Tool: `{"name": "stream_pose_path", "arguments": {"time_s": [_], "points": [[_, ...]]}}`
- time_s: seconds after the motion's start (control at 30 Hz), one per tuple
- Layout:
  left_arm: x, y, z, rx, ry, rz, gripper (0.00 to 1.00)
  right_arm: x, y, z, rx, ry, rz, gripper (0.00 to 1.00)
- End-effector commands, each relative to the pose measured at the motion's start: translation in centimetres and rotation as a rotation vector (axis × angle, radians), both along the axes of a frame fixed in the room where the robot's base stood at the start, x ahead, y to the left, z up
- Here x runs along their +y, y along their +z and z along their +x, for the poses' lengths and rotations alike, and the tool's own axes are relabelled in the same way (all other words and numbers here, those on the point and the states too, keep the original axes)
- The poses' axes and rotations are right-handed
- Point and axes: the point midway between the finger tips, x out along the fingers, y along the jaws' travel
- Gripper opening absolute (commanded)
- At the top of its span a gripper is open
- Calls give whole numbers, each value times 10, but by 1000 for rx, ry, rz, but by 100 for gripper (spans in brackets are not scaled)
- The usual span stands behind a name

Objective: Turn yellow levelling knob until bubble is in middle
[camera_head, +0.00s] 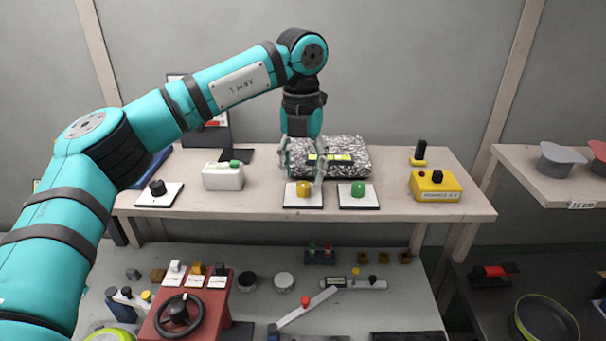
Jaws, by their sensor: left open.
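The yellow knob (303,189) sits on a white square plate near the front of the upper shelf. My left gripper (303,180) points down over it, open, with a finger on each side; I cannot tell whether they touch the knob. A bubble level with yellow-green vials (330,159) lies behind the knob, on or against a grey speckled block (346,150). The level is partly hidden by my gripper, and its bubble is too small to place. My right gripper is out of view.
A green knob (358,189) on its own plate stands close right of the yellow one. A black knob (157,188) and a white box (223,177) stand to the left. A yellow box (436,188) stands to the right. The lower table (375,310) is crowded.

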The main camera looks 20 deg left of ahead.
Motion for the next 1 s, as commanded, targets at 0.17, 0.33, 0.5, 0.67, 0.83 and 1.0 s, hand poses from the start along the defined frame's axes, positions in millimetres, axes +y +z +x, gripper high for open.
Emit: {"name": "stream_pose_path", "arguments": {"time_s": [0.17, 0.33, 0.5, 0.67, 0.83, 1.0], "points": [[0, -21, 0, 0, 1, 1, 49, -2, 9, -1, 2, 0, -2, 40], [0, -29, 0, -1, 0, 0, 49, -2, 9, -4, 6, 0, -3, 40], [0, -30, 0, -1, 0, 0, 49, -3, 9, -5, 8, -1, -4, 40], [0, -29, 0, -1, 0, 0, 36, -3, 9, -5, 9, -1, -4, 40], [0, -29, 0, -1, 0, 0, 14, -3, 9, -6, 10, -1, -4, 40], [0, -29, 0, -1, 0, 0, 0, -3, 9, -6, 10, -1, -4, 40]]}}
